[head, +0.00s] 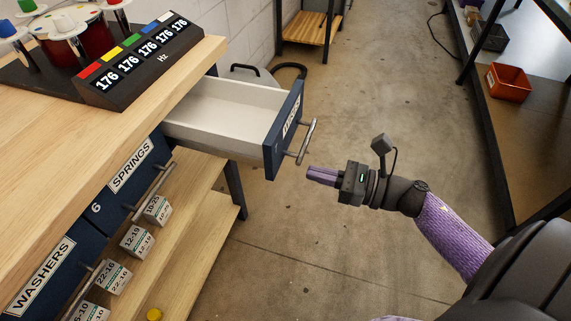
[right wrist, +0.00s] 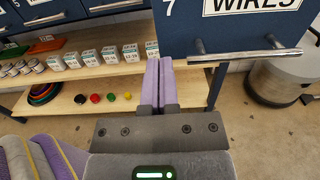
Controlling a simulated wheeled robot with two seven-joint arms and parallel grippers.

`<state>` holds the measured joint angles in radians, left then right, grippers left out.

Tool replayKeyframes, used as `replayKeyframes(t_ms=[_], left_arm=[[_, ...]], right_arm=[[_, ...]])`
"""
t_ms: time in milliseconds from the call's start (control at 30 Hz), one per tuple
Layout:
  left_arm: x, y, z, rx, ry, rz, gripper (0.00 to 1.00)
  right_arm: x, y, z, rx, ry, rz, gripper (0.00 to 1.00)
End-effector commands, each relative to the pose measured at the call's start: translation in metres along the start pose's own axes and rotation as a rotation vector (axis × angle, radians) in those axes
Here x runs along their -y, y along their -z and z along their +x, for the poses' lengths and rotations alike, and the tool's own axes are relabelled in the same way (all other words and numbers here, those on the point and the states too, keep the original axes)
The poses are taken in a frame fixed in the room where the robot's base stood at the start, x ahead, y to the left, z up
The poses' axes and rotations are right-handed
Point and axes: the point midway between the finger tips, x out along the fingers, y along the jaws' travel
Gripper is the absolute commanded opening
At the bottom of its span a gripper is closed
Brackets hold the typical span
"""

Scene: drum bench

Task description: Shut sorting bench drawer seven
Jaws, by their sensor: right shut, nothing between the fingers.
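The open drawer (head: 222,113) sticks out of the right end of the wooden sorting bench (head: 150,120) in the head view, and its white inside looks empty. Its blue front (head: 283,130) carries a metal bar handle (head: 307,142). In the right wrist view the front (right wrist: 187,32) shows a 7 and the label WIRES, with the handle (right wrist: 245,53) below. My right gripper (head: 310,175) is shut and empty, its purple fingers just right of and below the drawer front, pointing at it. In the wrist view the fingertips (right wrist: 159,62) overlap the front's lower left edge; I cannot tell contact. My left gripper is not in view.
The SPRINGS drawer (head: 110,190) and WASHERS drawer (head: 45,278) look shut. Small labelled boxes (head: 137,241) stand on the bench's lower shelf. A number display (head: 140,60) stands on the bench top. A shelf with an orange bin (head: 508,82) is at right. Floor between is clear.

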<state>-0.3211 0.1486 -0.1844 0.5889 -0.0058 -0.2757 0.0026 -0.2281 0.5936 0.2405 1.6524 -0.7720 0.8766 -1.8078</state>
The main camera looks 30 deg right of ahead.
Motion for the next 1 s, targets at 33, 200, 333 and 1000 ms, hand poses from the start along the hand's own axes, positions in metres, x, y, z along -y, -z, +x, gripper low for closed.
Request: replayKeyframes(t_ms=[33, 200, 333, 1000], left_arm=[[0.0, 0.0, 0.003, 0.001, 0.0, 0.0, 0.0], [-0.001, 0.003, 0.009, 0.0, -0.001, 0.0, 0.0], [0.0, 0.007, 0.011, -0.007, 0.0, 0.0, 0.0], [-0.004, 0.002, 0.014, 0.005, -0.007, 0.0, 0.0]], right_arm=[[0.0, 0.001, 0.011, 0.002, -0.002, -0.002, 0.0], [0.0, 0.002, 0.042, 0.001, 0.0, 0.0, 0.0], [0.0, 0.001, 0.056, 0.0, 0.001, 0.001, 0.0], [0.0, 0.001, 0.074, 0.0, 0.001, 0.002, 0.0]])
